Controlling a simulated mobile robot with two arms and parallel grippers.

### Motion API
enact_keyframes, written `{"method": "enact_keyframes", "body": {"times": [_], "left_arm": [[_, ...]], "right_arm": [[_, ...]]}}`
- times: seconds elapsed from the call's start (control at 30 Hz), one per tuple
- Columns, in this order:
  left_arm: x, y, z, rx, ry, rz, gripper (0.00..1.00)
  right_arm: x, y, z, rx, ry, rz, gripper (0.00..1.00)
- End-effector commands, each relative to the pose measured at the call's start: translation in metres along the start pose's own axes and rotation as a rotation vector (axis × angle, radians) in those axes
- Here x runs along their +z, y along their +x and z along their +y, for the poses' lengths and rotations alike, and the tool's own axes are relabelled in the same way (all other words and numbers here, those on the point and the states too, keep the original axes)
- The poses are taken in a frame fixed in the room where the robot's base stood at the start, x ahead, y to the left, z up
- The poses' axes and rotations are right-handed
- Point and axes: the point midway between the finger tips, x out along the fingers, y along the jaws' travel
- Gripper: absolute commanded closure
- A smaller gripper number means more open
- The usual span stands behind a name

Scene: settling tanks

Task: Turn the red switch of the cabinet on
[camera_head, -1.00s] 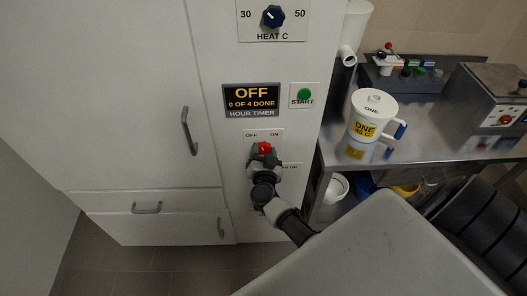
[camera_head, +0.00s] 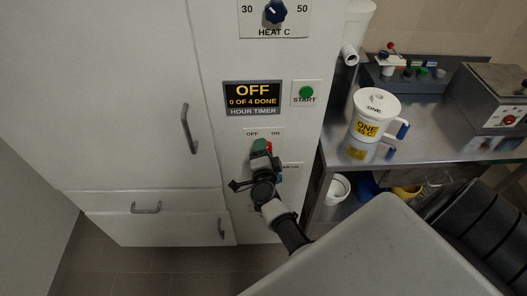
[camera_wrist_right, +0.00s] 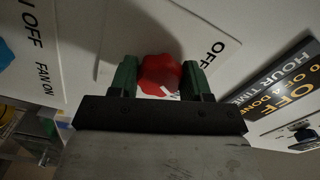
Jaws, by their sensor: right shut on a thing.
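The red switch (camera_wrist_right: 160,76) is a lobed knob on a white plate on the cabinet front. My right gripper (camera_wrist_right: 161,82) is shut on it, with one green finger on each side. In the head view a green finger covers most of the red switch (camera_head: 269,146), and my right gripper (camera_head: 262,147) reaches it from below. The plate is marked OFF on the left and ON on the right. The knob's pointing direction is hard to tell. The cabinet display (camera_head: 252,98) above reads OFF and 0 OF 4 DONE. My left gripper is not in view.
Cabinet handles (camera_head: 189,129) stick out at left. At right a steel bench (camera_head: 430,135) holds a white jug (camera_head: 376,115) and a control box (camera_head: 492,95).

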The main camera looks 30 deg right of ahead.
Motion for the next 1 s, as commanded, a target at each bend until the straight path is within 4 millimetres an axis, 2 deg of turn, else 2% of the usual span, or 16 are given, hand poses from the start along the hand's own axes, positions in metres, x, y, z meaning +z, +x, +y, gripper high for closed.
{"method": "enact_keyframes", "body": {"times": [0.3,0.7,0.73,0.9,1.0], "left_arm": [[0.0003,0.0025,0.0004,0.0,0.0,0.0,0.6],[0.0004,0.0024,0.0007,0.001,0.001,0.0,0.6],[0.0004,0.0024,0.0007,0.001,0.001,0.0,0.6],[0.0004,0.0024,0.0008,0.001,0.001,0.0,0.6],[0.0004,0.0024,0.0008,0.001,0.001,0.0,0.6]], "right_arm": [[0.0002,-0.0003,0.0003,0.001,0.073,0.0,0.76],[0.0001,-0.0002,0.0002,0.002,0.08,0.0,0.76],[0.0002,-0.0003,0.0002,0.002,0.081,0.0,0.51],[0.0001,-0.0002,0.0001,0.001,0.079,0.0,0.27],[0.0001,-0.0002,0.0,0.001,0.078,0.0,0.27]]}}
